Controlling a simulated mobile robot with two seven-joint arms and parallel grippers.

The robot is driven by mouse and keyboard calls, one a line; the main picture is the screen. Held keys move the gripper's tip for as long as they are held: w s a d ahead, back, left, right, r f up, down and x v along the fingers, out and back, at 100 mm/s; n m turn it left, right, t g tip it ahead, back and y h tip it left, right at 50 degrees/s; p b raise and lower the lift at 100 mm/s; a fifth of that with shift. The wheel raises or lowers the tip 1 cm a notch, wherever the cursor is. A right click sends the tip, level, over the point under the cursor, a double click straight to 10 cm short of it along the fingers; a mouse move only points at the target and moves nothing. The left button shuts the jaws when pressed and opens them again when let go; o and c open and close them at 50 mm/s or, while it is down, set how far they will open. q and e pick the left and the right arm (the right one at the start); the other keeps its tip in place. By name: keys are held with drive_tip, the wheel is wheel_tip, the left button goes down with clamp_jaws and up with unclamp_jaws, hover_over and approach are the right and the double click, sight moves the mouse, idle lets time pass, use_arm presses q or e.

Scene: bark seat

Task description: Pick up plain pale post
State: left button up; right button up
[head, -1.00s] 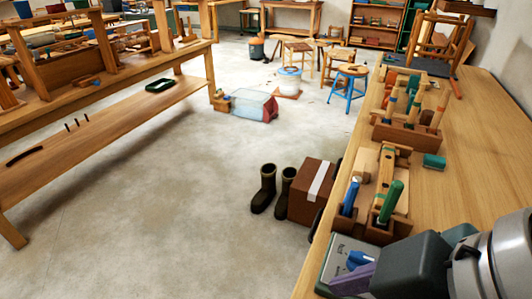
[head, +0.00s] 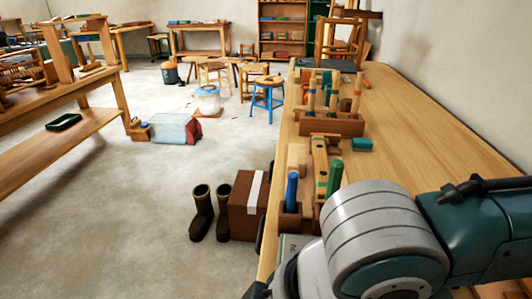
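Several upright posts stand in a brown wooden rack (head: 335,127) on the right-hand bench, some pale with coloured bands. A pale upright post (head: 357,92) stands at the rack's right side. A nearer pale wooden piece (head: 320,160) rises behind the blue and green handles. I cannot tell which, if any, is the plain pale post; bands and overlap make it unclear. One of my arms crosses the lower right over the bench, and its gripper does not show. My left gripper is not in view.
The wooden bench (head: 430,130) has clear top to the right of the racks. A blue handle (head: 291,188), a green handle (head: 335,178) and a green block (head: 361,144) are on it. A cardboard box (head: 246,205) and boots (head: 202,212) stand on the floor beside it.

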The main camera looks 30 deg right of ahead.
drive_tip(key=shift+w+a+f, duration=0.1)
drive_tip(key=shift+f, duration=0.2)
clamp_jaws()
idle(0.5)
